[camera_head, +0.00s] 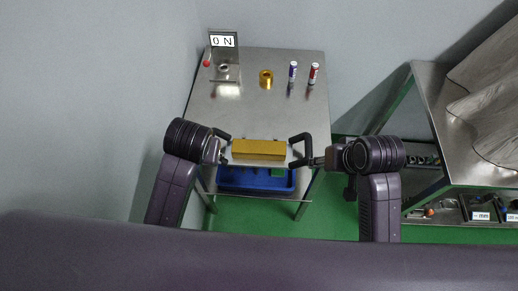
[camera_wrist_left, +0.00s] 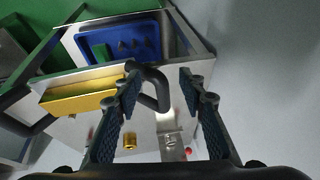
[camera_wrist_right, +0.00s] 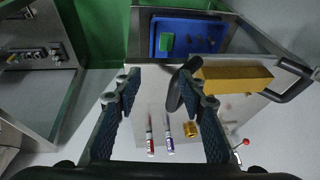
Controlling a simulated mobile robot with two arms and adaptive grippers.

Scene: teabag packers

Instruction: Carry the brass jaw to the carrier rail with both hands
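The brass jaw (camera_head: 258,149) is a gold block with a black looped handle at each end. It lies level across the front edge of the steel table; I cannot tell whether it rests on the table. My left gripper (camera_head: 222,156) is at the left handle, its fingers apart in the left wrist view (camera_wrist_left: 160,85) with the black handle between or just beyond the tips. My right gripper (camera_head: 312,161) is at the right handle. In the right wrist view its fingers (camera_wrist_right: 160,82) are apart, the handle near the right fingertip. I cannot clearly identify the carrier rail.
The steel table (camera_head: 215,110) holds a stand with an "ON" sign (camera_head: 223,40), a red knob (camera_head: 206,63), a brass ring (camera_head: 266,78), a blue tube (camera_head: 293,70) and a red tube (camera_head: 314,73). A blue bin (camera_head: 230,183) sits below. A shelf unit (camera_head: 430,90) stands right.

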